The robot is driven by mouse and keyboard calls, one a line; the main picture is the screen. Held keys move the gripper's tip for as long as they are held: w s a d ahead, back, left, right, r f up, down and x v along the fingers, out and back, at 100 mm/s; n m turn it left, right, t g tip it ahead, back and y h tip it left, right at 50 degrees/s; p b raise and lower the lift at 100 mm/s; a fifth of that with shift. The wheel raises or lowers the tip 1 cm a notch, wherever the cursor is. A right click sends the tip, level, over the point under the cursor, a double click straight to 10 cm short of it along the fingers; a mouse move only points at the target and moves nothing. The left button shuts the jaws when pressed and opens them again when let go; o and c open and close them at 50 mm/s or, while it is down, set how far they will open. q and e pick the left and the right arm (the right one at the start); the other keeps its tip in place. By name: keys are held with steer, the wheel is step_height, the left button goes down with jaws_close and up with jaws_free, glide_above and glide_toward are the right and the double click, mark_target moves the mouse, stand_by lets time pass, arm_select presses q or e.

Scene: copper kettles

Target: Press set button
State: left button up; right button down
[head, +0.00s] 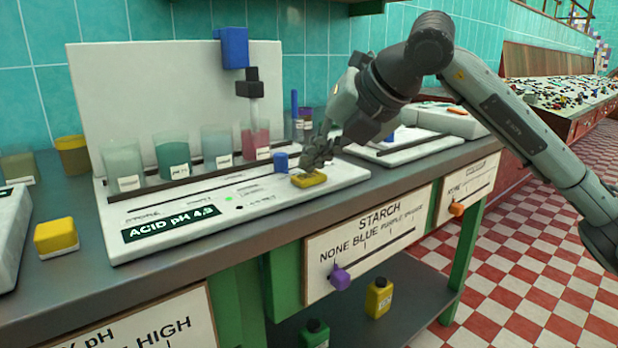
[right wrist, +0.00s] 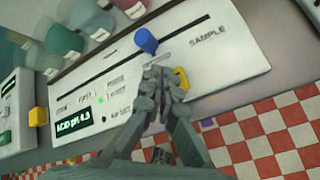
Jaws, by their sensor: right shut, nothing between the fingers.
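A yellow block-like button (head: 309,180) sits near the right end of a white instrument panel (head: 347,175); I cannot read a "set" label on it. My right gripper (head: 316,168) is shut and empty, fingertips pointing down just above and behind the button in the head view. I cannot tell whether they touch it. In the right wrist view the shut fingers (right wrist: 160,77) are just left of the yellow button (right wrist: 181,78) and partly cover it. The panel's display (head: 170,225) reads "ACID pH 4.3". My left gripper is not in view.
A blue slider knob (head: 281,162) stands just left of my fingers. A yellow block (head: 57,237) lies on the grey bench at left. Another white panel (head: 410,148) is behind my right arm.

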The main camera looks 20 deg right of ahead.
mark_target(313, 176)
steer(key=shift+f+b, duration=0.45)
steer(key=shift+b, duration=0.05)
stand_by(0.5)
stand_by(0.3)
steer(key=shift+r+p, duration=0.55)
steer(key=shift+r, duration=0.35)
steer(key=shift+r, duration=0.1)
step_height(313, 176, up, 5)
steer(key=p, duration=0.3)
steer(key=shift+p, duration=0.35)
